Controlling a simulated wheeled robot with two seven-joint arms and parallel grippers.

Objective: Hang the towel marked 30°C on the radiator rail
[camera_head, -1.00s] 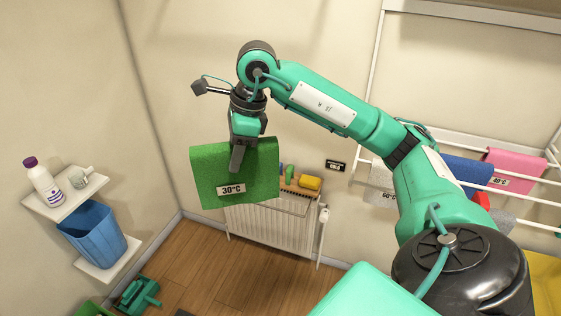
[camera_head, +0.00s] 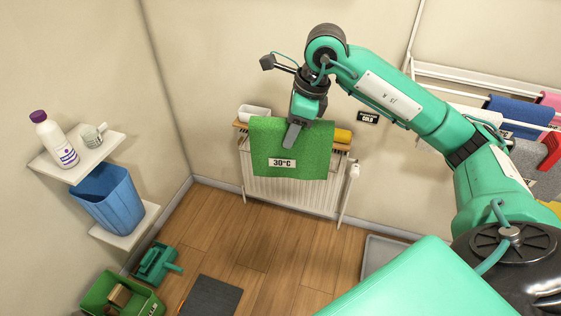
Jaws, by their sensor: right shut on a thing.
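The green towel (camera_head: 312,161) with the 30°C label hangs from my right gripper (camera_head: 294,136), which is shut on it. The towel is in front of the upper part of the white radiator (camera_head: 290,195) and hides much of its top and the rail. I cannot tell whether the towel touches the rail. My left gripper is not in view.
A wooden shelf (camera_head: 241,126) above the radiator holds a white container (camera_head: 253,113) and a yellow item (camera_head: 343,135). A drying rack with other towels (camera_head: 516,112) is at the right. Left shelves hold a bottle (camera_head: 54,140) and a blue bin (camera_head: 107,198). The floor before the radiator is clear.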

